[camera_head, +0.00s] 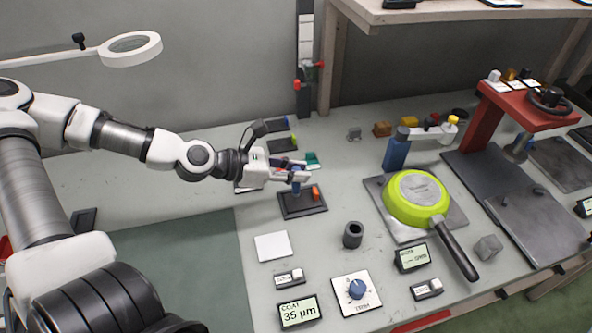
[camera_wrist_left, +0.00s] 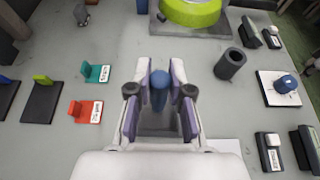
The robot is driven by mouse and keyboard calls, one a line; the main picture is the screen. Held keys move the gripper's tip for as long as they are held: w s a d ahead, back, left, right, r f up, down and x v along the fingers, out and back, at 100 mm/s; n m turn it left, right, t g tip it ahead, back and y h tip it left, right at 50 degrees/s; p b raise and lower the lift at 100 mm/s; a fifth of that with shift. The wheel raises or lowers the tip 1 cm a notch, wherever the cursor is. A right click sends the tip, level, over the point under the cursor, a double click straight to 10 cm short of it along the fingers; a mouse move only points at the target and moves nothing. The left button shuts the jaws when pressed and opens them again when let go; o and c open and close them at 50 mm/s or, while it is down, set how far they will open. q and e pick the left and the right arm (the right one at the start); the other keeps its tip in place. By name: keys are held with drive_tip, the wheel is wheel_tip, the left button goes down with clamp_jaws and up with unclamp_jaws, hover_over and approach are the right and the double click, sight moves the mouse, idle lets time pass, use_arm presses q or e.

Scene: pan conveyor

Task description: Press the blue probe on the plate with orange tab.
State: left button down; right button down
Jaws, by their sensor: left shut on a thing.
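The blue probe (camera_head: 296,188) is held upright between the fingers of my left gripper (camera_head: 298,175), which is shut on it. In the left wrist view the probe's round blue top (camera_wrist_left: 159,78) shows between the fingertips (camera_wrist_left: 160,98). The dark plate with the orange tab (camera_head: 303,205) lies directly below; its orange tab (camera_head: 315,192) stands just right of the probe. I cannot tell whether the probe's lower end touches the plate. My right gripper is not in view.
Plates with a blue tab (camera_wrist_left: 5,88) and a green tab (camera_wrist_left: 42,100) lie nearby, with teal (camera_wrist_left: 96,73) and red (camera_wrist_left: 86,111) stands. A dark cup (camera_head: 353,235), a white square (camera_head: 273,246), a coat display (camera_head: 299,312) and a green pan (camera_head: 415,197) stand around.

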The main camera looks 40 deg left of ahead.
use_arm(q)
drive_tip(key=shift+r+p, duration=1.85)
drive_tip(key=shift+r, duration=0.55)
drive_tip(key=shift+f, duration=0.1)
